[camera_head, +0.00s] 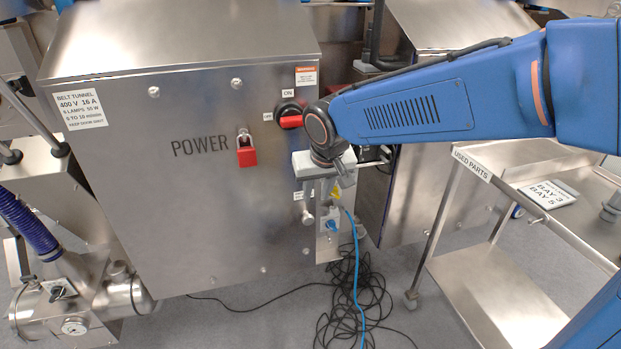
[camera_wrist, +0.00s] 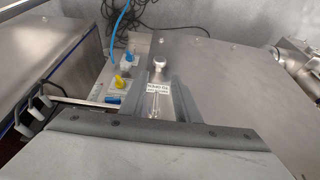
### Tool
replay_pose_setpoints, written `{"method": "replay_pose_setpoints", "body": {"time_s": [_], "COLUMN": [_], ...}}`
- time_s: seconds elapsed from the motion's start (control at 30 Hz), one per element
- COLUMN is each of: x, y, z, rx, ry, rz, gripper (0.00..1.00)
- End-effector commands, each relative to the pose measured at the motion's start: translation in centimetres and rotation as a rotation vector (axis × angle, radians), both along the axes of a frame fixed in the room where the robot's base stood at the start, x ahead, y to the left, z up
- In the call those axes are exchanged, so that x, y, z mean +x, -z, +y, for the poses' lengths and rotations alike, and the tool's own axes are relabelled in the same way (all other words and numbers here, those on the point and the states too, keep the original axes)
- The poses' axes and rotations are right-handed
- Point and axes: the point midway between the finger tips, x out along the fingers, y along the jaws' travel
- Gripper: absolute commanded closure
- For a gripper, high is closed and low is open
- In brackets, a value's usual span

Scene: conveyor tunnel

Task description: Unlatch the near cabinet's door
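The near cabinet (camera_head: 205,205) is a big stainless steel box with POWER lettered on its front. A small round metal knob (camera_head: 307,218) sits low at the right edge of its front; the knob (camera_wrist: 160,64) also shows in the wrist view, beyond a small white label (camera_wrist: 158,88). A red padlock (camera_head: 247,156) hangs on the front, and a red rotary switch (camera_head: 291,122) sits upper right beside an ON label. My gripper (camera_head: 328,190) points downward near the right edge, above the knob. Its two fingers (camera_wrist: 161,80) are apart, with nothing seen between them; the knob is beyond the tips.
A side panel with blue and yellow connectors (camera_wrist: 124,82) and a blue cable (camera_head: 357,270) lies right of the knob in the head view. Black cables (camera_head: 350,300) coil on the floor. A steel cart (camera_head: 500,295) stands at right. The cabinet's lower front is clear.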

Motion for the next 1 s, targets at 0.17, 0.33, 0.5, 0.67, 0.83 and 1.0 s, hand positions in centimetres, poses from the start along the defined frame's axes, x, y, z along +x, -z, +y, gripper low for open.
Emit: {"method": "replay_pose_setpoints", "body": {"time_s": [0.17,0.33,0.5,0.67,0.83,1.0], "x": [3.0,5.5,7.3,7.5,7.6,7.6], "y": [0.1,0.1,0.1,1.0,1.1,1.1], "z": [0.8,1.5,2.0,2.1,2.1,2.1], "rx": [-0.001,-0.001,-0.001,-0.001,-0.001,0.0], "ry": [0.002,0.001,0.001,0.0,0.0,0.0], "rz": [0.002,0.001,0.001,0.002,0.001,0.001], "gripper": [0.71,0.71,0.71,0.71,0.71,0.81]}}
